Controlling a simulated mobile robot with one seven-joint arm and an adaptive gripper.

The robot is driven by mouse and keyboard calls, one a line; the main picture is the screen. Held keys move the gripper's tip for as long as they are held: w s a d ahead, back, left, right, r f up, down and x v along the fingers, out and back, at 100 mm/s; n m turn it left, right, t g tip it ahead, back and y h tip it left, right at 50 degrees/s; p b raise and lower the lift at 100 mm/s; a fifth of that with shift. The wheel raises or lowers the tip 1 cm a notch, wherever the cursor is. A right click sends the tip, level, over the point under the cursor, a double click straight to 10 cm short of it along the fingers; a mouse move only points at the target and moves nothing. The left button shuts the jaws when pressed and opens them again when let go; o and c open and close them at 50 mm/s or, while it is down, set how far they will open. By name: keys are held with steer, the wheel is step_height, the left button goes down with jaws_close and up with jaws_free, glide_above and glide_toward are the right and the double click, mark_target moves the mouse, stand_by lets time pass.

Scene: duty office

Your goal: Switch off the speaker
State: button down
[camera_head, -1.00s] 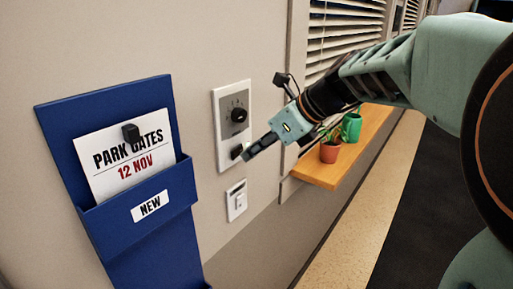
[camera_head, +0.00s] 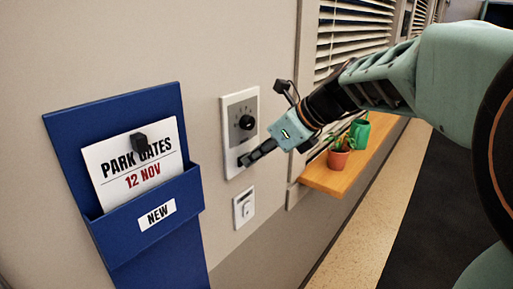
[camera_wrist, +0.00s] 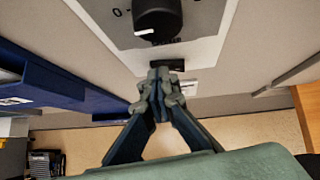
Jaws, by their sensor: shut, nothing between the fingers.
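The speaker control is a white wall plate (camera_head: 229,120) with a grey panel and a round black knob (camera_head: 246,122). In the wrist view the knob (camera_wrist: 158,18) has a white mark at its lower left, and a "0" is printed to its left. A small dark rectangular part (camera_wrist: 172,64) sits on the plate below the knob. My gripper (camera_head: 246,159) is shut and empty, its tips at the plate's lower part, below the knob. In the wrist view the shut fingertips (camera_wrist: 160,78) are just below the dark part. I cannot tell whether they touch it.
A separate white wall switch (camera_head: 244,207) is below the plate. A blue wall holder (camera_head: 120,240) with a "PARK GATES 12 NOV" card (camera_head: 110,175) hangs to the left. A wooden sill (camera_head: 325,180) with a potted plant (camera_head: 339,160) and green can (camera_head: 360,131) is on the right.

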steer(key=shift+w+r, duration=0.1)
steer(key=shift+w+d+p, duration=0.4)
steer(key=shift+w+d, duration=0.1)
steer(key=shift+d, duration=0.15)
